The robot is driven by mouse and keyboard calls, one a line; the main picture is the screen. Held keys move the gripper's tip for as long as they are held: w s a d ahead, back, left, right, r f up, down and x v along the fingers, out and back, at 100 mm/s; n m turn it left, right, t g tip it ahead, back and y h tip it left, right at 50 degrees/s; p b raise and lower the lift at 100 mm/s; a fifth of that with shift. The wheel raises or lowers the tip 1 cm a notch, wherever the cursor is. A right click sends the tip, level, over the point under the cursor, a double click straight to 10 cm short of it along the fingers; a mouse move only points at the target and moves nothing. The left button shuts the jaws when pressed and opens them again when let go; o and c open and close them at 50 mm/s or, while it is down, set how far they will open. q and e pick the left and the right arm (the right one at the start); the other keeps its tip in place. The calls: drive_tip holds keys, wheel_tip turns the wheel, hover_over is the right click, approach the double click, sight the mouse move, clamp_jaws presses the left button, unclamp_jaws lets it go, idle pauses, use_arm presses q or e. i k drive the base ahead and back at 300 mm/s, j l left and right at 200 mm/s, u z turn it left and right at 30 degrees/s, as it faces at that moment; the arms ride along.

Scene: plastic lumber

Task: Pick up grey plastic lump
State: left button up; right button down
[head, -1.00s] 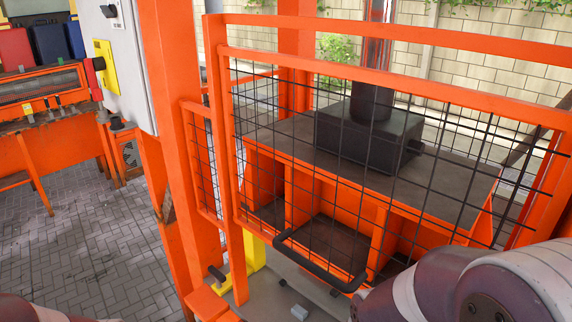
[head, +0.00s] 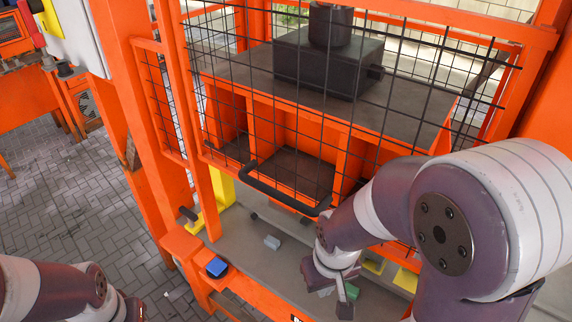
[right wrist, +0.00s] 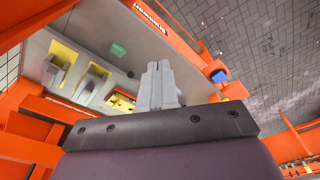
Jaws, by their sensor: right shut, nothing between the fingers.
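The grey plastic lump (head: 272,242) lies on the grey work surface (head: 240,238), left of the middle, below the black handle of the mesh guard. My right gripper (head: 347,300) is to the right of the lump and nearer to me, over the surface and apart from the lump. In the right wrist view its fingers (right wrist: 160,72) are shut together with nothing between them. I cannot make out the grey lump in that view. My left arm shows at the bottom left of the head view, but its gripper is out of frame.
A green piece (right wrist: 118,49) lies on the surface near my right gripper. Small dark pieces lie near the handle (head: 280,190). A blue-topped box (head: 216,267) sits on the orange frame at left. The orange mesh guard (head: 300,110) stands behind. Yellow-edged slots (head: 405,280) lie right.

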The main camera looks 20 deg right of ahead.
sight(271, 241)
drive_tip(key=k+z, duration=0.2)
drive_tip(key=z, duration=0.15)
drive_tip(key=k+l+z, duration=0.1)
drive_tip(key=z, duration=0.2)
drive_tip(key=k+l+z, duration=0.2)
drive_tip(key=z, duration=0.15)
drive_tip(key=i+j+z, duration=0.15)
drive_tip(key=j, duration=0.25)
drive_tip(key=i+j+z, duration=0.2)
drive_tip(key=j, duration=0.25)
drive_tip(key=i+j+z, duration=0.15)
drive_tip(key=j, duration=0.3)
drive_tip(key=i+j+z, duration=0.15)
drive_tip(key=j, duration=0.3)
drive_tip(key=k, duration=0.05)
